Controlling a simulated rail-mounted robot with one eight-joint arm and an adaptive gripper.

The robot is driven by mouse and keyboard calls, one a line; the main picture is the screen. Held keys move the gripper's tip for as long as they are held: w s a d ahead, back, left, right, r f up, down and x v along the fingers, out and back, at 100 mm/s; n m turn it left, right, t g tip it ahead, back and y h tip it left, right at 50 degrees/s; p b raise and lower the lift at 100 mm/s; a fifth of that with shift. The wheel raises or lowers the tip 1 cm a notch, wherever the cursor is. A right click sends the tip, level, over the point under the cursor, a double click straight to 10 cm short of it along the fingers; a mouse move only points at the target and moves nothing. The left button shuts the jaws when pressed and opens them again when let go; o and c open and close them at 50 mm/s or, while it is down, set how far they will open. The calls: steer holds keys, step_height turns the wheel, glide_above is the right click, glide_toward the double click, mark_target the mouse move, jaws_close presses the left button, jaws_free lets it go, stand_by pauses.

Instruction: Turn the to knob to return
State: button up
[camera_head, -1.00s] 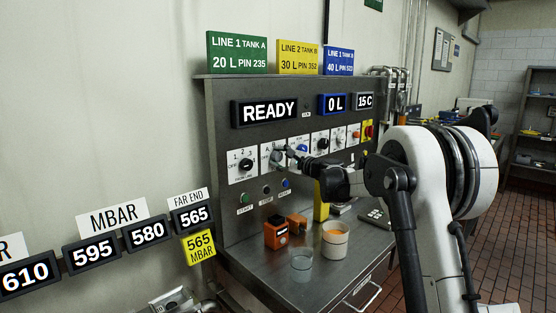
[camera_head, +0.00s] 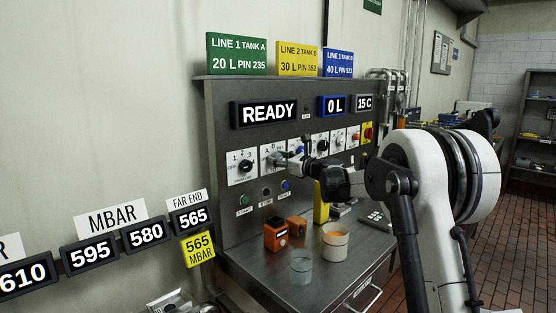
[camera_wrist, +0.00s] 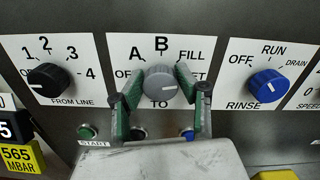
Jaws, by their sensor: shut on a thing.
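The grey TO knob (camera_wrist: 160,84) sits in the middle of the wrist view on a white plate marked OFF, A, B, FILL and a partly hidden label ending in ET at the right. My gripper (camera_wrist: 160,80) is shut on this knob, with one green-padded finger on its left side and one on its right. The fingers cover parts of the OFF label and the right-hand label. In the head view my gripper (camera_head: 281,160) reaches the panel at the TO plate and hides most of the knob.
The black FROM LINE knob (camera_wrist: 49,80) is at the left and the blue RINSE knob (camera_wrist: 266,85) is close at the right. START and other push buttons lie below. Displays read READY (camera_head: 269,113), 0 L and 15 C. Cups and orange blocks stand on the counter.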

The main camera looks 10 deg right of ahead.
steer(key=shift+m, duration=1.1)
steer(key=o, duration=1.2)
steer(key=shift+c, duration=0.2)
steer(key=shift+s+d, duration=0.1)
steer(key=v, duration=1.1)
steer(key=shift+s+d, duration=0.2)
steer(key=shift+s, duration=0.15)
